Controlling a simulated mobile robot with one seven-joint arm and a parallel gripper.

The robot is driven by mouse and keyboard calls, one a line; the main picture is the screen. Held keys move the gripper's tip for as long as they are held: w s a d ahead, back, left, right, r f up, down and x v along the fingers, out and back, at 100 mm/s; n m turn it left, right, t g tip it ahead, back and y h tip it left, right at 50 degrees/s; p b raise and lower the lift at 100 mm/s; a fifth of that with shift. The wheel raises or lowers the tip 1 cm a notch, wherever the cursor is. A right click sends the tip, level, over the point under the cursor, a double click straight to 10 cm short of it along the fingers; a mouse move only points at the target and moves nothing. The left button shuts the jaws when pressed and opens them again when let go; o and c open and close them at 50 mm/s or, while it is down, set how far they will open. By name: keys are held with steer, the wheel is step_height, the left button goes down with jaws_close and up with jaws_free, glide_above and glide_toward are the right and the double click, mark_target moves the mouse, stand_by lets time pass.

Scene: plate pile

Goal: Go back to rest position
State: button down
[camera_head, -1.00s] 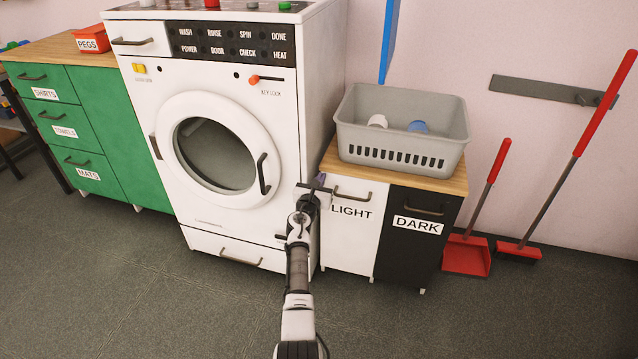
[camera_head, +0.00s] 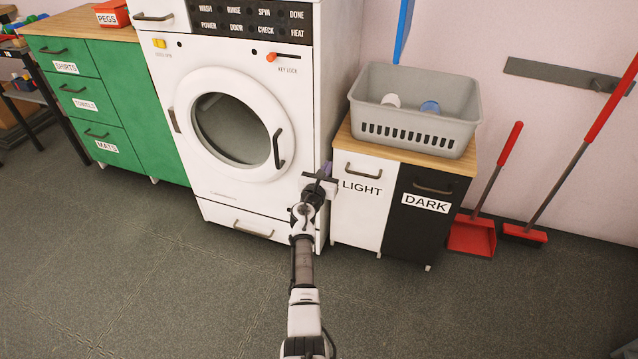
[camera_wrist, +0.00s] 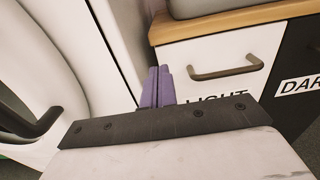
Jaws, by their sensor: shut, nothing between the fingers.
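My gripper (camera_head: 325,171) is extended in front of the gap between the white washing machine (camera_head: 210,190) and the LIGHT cabinet door (camera_head: 350,215). Its purple fingers (camera_wrist: 157,88) are together and empty in the wrist view. The LIGHT door's handle (camera_wrist: 226,71) lies to the right of the fingers, apart from them. The washer's round door (camera_head: 232,128) is closed, left of my gripper.
A grey basket (camera_head: 415,130) with a few items stands on the wooden top above LIGHT and the black DARK door (camera_head: 418,228). Green drawers (camera_head: 80,98) stand at left. A red dustpan (camera_head: 472,235) and broom (camera_head: 525,234) lean at right. The floor in front is clear.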

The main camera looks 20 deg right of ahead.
steer(key=p+v, duration=0.1)
steer(key=v, duration=0.6)
